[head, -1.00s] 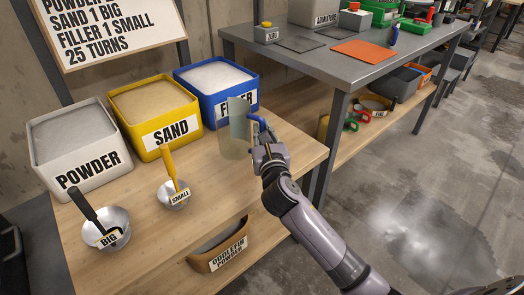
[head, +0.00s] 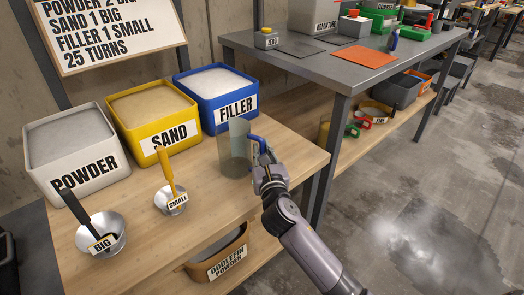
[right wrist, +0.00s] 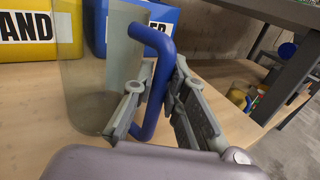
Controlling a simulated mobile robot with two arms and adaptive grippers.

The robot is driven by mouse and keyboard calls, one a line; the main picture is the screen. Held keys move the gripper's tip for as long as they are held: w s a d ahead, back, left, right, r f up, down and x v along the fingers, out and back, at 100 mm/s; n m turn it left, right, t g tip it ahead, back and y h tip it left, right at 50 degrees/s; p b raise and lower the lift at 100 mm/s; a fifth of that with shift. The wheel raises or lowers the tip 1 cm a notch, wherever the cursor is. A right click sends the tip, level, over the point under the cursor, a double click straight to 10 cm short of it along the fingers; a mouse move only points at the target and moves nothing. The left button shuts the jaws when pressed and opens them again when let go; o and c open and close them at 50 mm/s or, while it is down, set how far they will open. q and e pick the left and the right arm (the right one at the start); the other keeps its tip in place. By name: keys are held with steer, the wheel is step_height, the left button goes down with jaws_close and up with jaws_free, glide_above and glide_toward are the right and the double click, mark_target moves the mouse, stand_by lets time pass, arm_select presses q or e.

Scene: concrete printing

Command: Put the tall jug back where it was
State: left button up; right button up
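The tall jug (head: 233,152) is a clear, greyish cylinder with a blue handle (head: 259,142). It is upright over the wooden bench, in front of the blue FILLER bin, and its base appears to be on or very near the wood. My right gripper (head: 265,160) is shut on the handle from the right. In the right wrist view the fingers lie on both sides of the blue handle (right wrist: 160,45), and the jug's clear wall (right wrist: 95,75) is to the left. My left gripper is not in view.
The POWDER bin (head: 77,178), SAND bin (head: 165,134) and FILLER bin (head: 232,109) line the back. The BIG bowl (head: 112,221) and SMALL bowl (head: 180,208) stand in front. An ODDLEFIN POWDER container (head: 228,264) is below. A grey table (head: 320,65) stands right. Bench wood around the jug is clear.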

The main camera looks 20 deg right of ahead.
steer(key=o, duration=0.4)
steer(key=shift+r, duration=0.1)
steer(key=s, duration=0.4)
steer(key=s+a+p, duration=0.1)
steer(key=s, duration=0.1)
steer(key=s+d+f+m+g, duration=0.3)
steer(key=s+f+m+g, duration=0.5)
steer(key=s+f+m, duration=0.7)
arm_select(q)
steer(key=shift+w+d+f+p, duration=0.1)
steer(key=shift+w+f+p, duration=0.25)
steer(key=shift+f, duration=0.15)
arm_select(e)
steer(key=s+a+f+m+g+y, duration=0.1)
steer(key=s+m+g, duration=0.1)
steer(key=s+m, duration=0.3)
steer(key=s+a+f+m+g+y, duration=0.1)
steer(key=s+f+m+g, duration=0.1)
steer(key=s+m, duration=0.3)
steer(key=s+a+f+m+g+y, duration=0.1)
steer(key=s+a+f+m+g, duration=0.1)
steer(key=s+m, duration=0.3)
steer(key=shift+s+f+m+g, duration=0.15)
steer(key=shift+s+m+g, duration=0.15)
steer(key=shift+m, duration=0.6)
